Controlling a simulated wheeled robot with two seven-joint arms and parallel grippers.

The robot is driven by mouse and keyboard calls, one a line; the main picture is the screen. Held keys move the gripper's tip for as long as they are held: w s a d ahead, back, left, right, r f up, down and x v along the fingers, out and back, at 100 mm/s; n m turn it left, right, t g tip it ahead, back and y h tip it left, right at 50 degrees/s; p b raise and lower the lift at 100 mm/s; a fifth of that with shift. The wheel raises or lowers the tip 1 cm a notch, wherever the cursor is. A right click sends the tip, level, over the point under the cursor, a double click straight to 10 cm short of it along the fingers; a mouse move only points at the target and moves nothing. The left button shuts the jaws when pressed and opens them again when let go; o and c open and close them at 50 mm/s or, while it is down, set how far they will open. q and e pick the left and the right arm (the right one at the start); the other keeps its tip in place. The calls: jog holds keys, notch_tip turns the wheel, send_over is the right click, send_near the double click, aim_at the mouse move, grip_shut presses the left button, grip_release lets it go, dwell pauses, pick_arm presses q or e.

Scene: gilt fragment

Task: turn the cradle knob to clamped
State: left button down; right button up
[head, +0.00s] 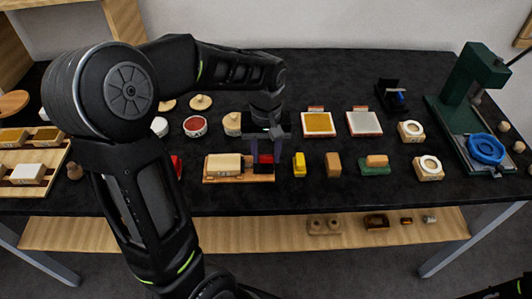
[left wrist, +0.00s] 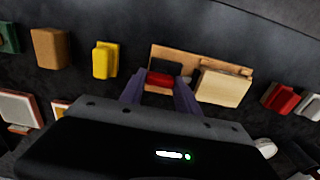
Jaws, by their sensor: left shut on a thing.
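The cradle (head: 240,180) is a wooden base near the front middle of the black table, holding a pale block (head: 224,165). At its right end is a red knob (head: 266,159). My left gripper (head: 265,157) points down over that end and is shut on the knob. In the left wrist view, the red knob (left wrist: 160,79) sits between the two purple-grey fingers, with a dark part just behind it. The cradle (left wrist: 205,64) and its block (left wrist: 223,87) lie to the right there. The knob's setting cannot be read. My right gripper is out of view.
A yellow block (head: 299,165), a brown block (head: 333,164) and a green-based sponge-like piece (head: 376,162) stand right of the cradle. A red piece (head: 176,166) is close on its left. A green press (head: 475,95) stands at far right. Inkpad-like trays (head: 318,123) lie behind.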

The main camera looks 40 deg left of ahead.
aim_at(266, 156)
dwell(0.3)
pick_arm(q)
jog(key=c, duration=0.9)
grip_release()
jog(key=shift+r, duration=3.95)
jog(key=shift+f, duration=0.1)
